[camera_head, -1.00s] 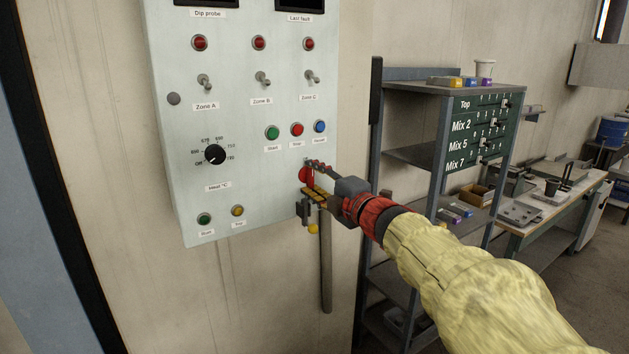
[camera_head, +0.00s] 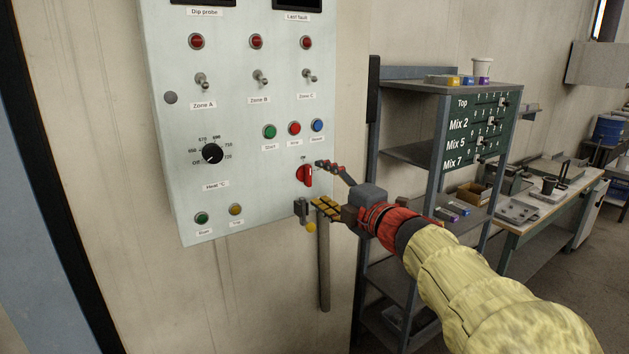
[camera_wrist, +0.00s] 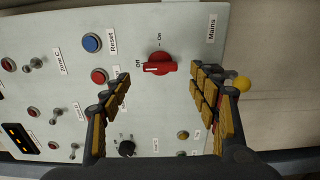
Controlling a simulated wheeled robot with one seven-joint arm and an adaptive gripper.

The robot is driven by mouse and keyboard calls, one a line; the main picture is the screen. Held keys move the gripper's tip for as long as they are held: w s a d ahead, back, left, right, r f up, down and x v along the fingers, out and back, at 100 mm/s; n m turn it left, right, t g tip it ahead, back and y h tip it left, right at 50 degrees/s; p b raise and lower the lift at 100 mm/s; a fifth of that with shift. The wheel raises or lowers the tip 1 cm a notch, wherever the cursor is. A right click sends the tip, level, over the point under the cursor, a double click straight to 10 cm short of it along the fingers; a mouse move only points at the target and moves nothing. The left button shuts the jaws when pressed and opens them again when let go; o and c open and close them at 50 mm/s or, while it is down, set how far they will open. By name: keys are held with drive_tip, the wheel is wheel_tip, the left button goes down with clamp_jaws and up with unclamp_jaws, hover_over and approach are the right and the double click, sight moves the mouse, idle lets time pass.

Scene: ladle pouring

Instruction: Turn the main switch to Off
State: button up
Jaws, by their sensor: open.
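The main switch is a red rotary knob (camera_head: 305,176) low on the right side of the pale control panel (camera_head: 245,190). In the wrist view the red knob (camera_wrist: 162,69) has "Off" at its left, "On" above it and a "Mains" label further right. Its white mark points at "Off". In the head view its grip stands upright. My gripper (camera_head: 322,186) is open, to the right of the knob and apart from it. In the wrist view the fingers of my gripper (camera_wrist: 161,84) spread on either side of the knob and hold nothing.
A yellow ball (camera_head: 311,228) sits at the panel's lower right edge, near my lower finger; it also shows in the wrist view (camera_wrist: 242,83). Start, stop and reset buttons (camera_head: 295,128) are above the switch. A grey shelf rack (camera_head: 440,130) stands to the right.

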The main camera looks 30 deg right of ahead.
drive_tip(key=s, duration=0.6)
drive_tip(key=shift+s, duration=0.4)
drive_tip(key=shift+d, duration=0.15)
